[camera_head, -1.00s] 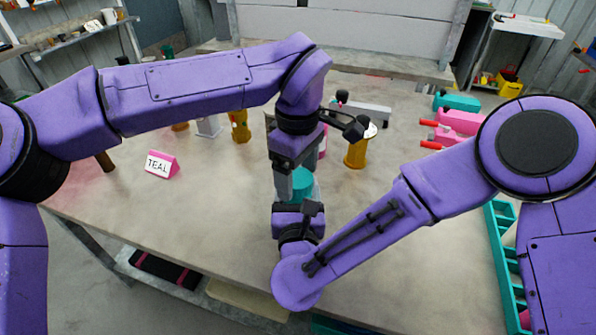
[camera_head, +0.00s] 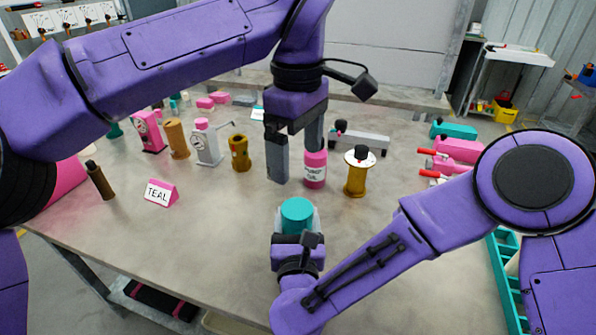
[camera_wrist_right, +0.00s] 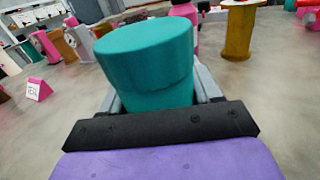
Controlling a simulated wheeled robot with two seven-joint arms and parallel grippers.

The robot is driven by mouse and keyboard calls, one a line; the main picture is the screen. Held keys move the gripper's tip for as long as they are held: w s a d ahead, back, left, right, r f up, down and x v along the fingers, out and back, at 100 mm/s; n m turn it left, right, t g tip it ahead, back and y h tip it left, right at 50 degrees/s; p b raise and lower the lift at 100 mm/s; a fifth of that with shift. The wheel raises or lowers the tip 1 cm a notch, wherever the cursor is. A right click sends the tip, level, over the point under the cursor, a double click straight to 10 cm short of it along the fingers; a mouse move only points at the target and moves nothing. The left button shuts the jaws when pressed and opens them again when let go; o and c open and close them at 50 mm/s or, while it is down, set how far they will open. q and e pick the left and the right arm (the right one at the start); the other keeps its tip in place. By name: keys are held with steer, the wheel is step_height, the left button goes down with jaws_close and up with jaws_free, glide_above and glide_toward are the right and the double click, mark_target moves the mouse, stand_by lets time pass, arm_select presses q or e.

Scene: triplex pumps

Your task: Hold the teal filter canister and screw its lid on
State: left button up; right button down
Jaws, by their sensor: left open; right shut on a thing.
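The teal filter canister (camera_head: 297,212) stands upright near the middle of the table, with a teal top on it. My right gripper (camera_head: 297,232) is shut around its body from the front. In the right wrist view the canister (camera_wrist_right: 148,65) fills the space between the fingers, and a seam shows below its wide upper part, which looks like the lid sitting on it. My left gripper (camera_head: 296,160) is open, pointing down, above and behind the canister. It is empty and apart from the lid.
A pink bottle (camera_head: 314,170) stands close by the left gripper's right finger. A yellow spool-like part (camera_head: 356,172) is right of it. A pink TEAL sign (camera_head: 160,193) stands at left. Several pink, brown and grey pumps stand behind. A teal tray (camera_head: 508,270) lies at the right edge.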

steer(key=shift+c, duration=0.8)
jaws_free()
steer(key=s+b, duration=0.2)
steer(key=s, duration=0.7)
steer(key=shift+s, duration=0.25)
steer(key=shift+s+d, duration=0.1)
steer(key=shift+s, duration=0.45)
